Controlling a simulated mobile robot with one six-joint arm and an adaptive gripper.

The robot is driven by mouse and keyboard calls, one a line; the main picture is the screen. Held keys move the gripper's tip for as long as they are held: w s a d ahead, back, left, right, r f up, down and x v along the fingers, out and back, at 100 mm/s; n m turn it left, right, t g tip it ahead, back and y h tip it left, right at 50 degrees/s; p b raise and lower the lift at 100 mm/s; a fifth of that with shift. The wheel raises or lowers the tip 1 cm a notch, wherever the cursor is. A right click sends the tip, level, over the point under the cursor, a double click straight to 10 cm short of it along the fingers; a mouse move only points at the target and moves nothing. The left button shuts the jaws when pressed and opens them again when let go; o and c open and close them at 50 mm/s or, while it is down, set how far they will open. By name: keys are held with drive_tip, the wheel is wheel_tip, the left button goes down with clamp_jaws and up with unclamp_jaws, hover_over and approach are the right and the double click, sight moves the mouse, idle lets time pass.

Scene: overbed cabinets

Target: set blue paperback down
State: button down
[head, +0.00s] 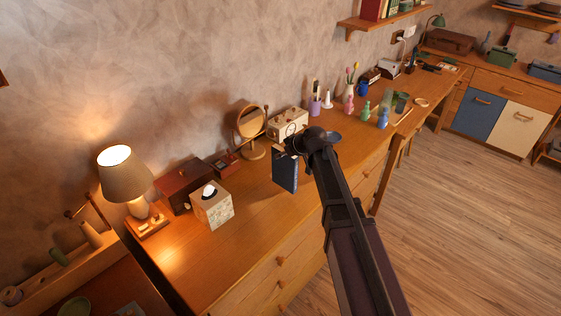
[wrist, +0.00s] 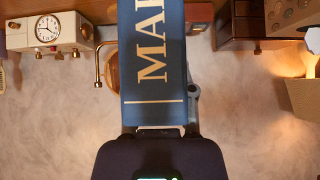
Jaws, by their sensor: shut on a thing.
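The blue paperback (head: 285,171) hangs upright below the end of my arm, over the middle of the wooden dresser top (head: 250,215). In the wrist view its blue cover (wrist: 152,75) with pale lettering fills the upper middle. My gripper (wrist: 160,130) is shut on one end of the book. In the head view the fingers are mostly hidden behind my wrist. I cannot tell whether the book's lower edge touches the wood.
A tissue box (head: 211,205) and a lit lamp (head: 126,175) stand to the left. A round mirror (head: 251,124) and a cream clock radio (head: 288,124) stand behind. Bare wood lies left and in front of the book.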

sight(282, 160)
drive_tip(key=shift+f+b, duration=1.7)
drive_tip(key=shift+f, duration=0.1)
drive_tip(key=shift+c, duration=2.2)
unclamp_jaws()
drive_tip(key=shift+f, duration=0.1)
drive_tip(key=shift+r, duration=0.2)
drive_tip(key=shift+p+v, duration=0.75)
drive_tip(key=shift+v, duration=0.15)
drive_tip(key=p+v, duration=0.7)
drive_tip(key=v, duration=0.3)
drive_tip(key=shift+d, duration=0.15)
